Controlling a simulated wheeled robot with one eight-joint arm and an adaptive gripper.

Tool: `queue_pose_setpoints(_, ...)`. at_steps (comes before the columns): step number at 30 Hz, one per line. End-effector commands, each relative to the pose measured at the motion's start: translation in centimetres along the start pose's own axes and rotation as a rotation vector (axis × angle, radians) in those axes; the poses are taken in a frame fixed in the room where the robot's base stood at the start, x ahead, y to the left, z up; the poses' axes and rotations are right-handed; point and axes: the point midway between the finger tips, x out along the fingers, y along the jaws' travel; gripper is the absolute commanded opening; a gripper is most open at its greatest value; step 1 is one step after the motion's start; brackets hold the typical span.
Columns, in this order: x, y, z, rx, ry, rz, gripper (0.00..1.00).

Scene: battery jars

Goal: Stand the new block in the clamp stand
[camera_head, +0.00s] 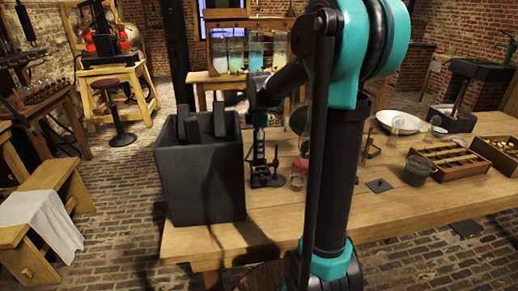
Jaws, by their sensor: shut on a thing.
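My gripper (260,136) points down at the end of my arm, left of the picture's middle, over the near left part of the table. It is shut on a small dark block, which is hard to make out against the dark fingers. A black stand with a flat base (267,181), seemingly the clamp stand, is directly below my gripper on the table. I cannot tell whether the block touches the stand or where its clamp is.
A large dark grey box (200,185) with dark slabs upright in it stands just left of the stand. The wooden table (440,203) carries small glass jars, a white dish (398,122), and wooden trays (446,161) at right. A flat dark plate (379,185) lies mid-table.

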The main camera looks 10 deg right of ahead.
Motion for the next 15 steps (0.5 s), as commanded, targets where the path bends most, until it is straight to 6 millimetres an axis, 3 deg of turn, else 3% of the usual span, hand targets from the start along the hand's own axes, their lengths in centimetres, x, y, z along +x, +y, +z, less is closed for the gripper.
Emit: queue_pose_setpoints(15,0.82,0.03,0.00,0.000,0.000,0.000,0.00)
